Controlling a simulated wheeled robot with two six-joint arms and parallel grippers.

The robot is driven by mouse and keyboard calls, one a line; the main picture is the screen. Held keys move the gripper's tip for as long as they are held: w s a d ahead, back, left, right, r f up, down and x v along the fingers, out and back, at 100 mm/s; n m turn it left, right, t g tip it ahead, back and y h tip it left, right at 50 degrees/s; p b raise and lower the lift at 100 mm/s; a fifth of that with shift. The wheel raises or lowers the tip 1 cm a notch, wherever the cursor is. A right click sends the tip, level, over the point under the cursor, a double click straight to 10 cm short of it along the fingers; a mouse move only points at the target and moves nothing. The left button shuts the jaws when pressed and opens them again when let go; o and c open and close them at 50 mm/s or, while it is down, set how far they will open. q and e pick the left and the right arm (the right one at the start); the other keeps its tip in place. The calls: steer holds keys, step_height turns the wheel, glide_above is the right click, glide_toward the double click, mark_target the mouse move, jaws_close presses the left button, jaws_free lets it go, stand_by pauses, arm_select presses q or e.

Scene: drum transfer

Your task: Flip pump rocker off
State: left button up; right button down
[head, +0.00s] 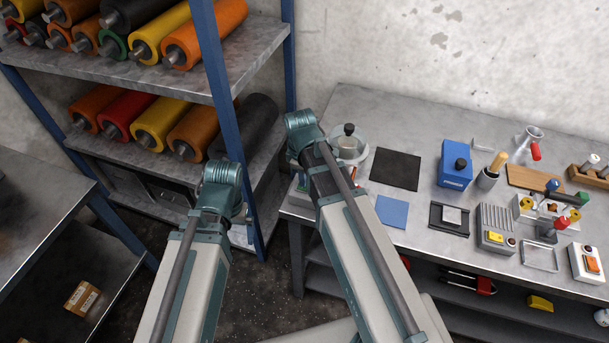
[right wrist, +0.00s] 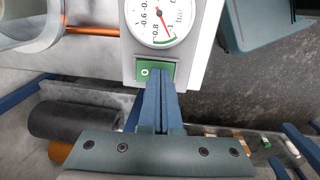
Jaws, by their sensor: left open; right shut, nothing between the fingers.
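The pump's pale housing (right wrist: 199,40) is in the right wrist view, with a round pressure gauge (right wrist: 160,18) on its face. Below the gauge is a green rocker (right wrist: 146,72) marked with a white 0 or O. My right gripper (right wrist: 160,80) is shut and empty. Its blue fingertips overlap the right and lower part of the rocker, hiding some of it; I cannot tell whether they touch it. In the head view my right arm covers most of the pump, at the table's left end. My left arm shows left of it, but its fingers are not visible.
A glass chamber (head: 350,144) with a black knob stands right of my right arm. A copper tube (right wrist: 92,30) runs to the pump housing. A dark mat (head: 395,169), a blue box (head: 455,165) and small devices lie further right. A shelf post (head: 226,110) rises close behind my arms.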

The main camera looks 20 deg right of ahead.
steer(key=shift+w+d+r, duration=0.1)
steer(key=shift+r+p, duration=0.75)
steer(key=shift+p, duration=0.1)
step_height(320, 180, up, 12)
steer(key=s+a+p, duration=0.1)
steer(key=p, duration=1.1)
steer(key=shift+s+r, duration=0.15)
steer(key=shift+s, duration=0.2)
steer(key=shift+a, duration=0.1)
steer(key=shift+w+d+r+t, duration=0.1)
steer(key=shift+w+d+t, duration=0.3)
steer(key=shift+w, duration=0.3)
